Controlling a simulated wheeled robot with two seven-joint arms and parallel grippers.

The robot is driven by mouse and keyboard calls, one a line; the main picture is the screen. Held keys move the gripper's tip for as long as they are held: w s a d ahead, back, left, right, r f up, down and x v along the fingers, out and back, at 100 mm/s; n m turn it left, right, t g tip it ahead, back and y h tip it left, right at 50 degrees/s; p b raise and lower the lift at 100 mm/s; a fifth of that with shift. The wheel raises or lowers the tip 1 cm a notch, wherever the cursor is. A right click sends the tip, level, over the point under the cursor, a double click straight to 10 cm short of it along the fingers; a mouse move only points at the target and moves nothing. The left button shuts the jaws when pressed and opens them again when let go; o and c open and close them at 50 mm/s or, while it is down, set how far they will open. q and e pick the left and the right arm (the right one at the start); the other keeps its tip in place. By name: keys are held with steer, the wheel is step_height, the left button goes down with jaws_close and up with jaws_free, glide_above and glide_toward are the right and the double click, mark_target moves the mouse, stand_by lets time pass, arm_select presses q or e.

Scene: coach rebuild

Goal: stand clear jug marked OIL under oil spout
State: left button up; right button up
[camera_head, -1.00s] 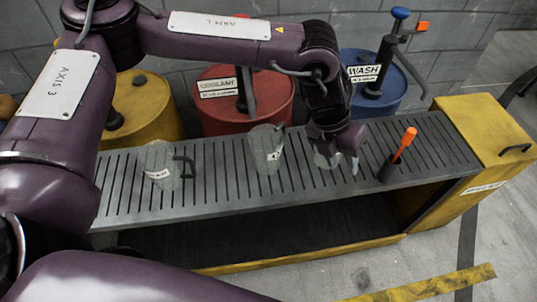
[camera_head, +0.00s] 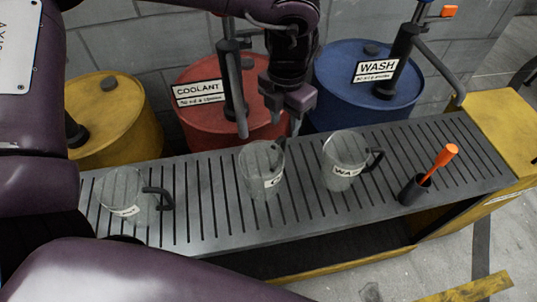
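Three clear jugs stand upright on the slotted grate (camera_head: 215,215). The middle jug (camera_head: 257,165) has a label partly turned away; only its first letter shows, looking like an O or C. The left jug (camera_head: 122,190) has a small label too blurred to read and a dark handle to the right. The right jug (camera_head: 337,150) is labelled WA…, with its handle to the right. My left gripper (camera_head: 287,122) points down by the upper right of the middle jug, fingers seemingly apart; contact is unclear. The yellow drum (camera_head: 125,140) at left shows no label; my arm covers its left part.
The red COOLANT drum (camera_head: 185,120) and blue WASH drum (camera_head: 335,95) stand behind the grate with dark spouts. Grate space is free between the left and middle jugs.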

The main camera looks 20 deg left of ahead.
mark_target(283, 147)
arm_select(q)
steer(key=f, duration=0.5)
steer(key=s+f, duration=0.1)
steer(key=f, duration=0.1)
steer(key=shift+s+d+f, duration=0.1)
steer(key=shift+d+f, duration=0.1)
steer(key=shift+f, duration=0.15)
jaws_close()
